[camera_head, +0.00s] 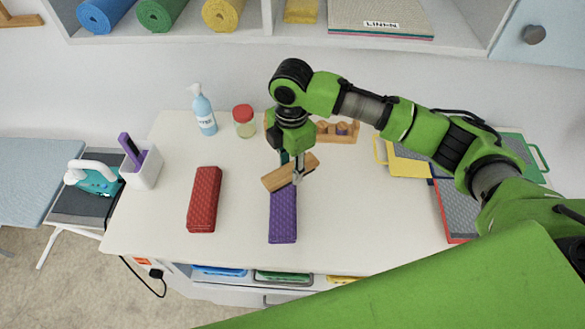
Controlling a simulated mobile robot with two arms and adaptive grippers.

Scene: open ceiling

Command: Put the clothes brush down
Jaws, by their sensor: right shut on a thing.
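My right gripper (298,178) comes in from the right over the white table (345,225) and points down. It is shut on the clothes brush (276,179), a light wooden block held at a slant. The brush is in front of the far part of a purple padded block (283,217) in the picture. I cannot tell whether the brush touches the purple block. A red padded block (204,199) lies on the table to the left. My left gripper is not in view.
A spray bottle (203,110), a red-lidded jar (244,121) and a wooden rack (336,132) stand at the back. A white holder (142,168) is at the left edge, beside a teal iron (96,181). Coloured-edged panels (407,163) lie right. Table between purple block and panels is clear.

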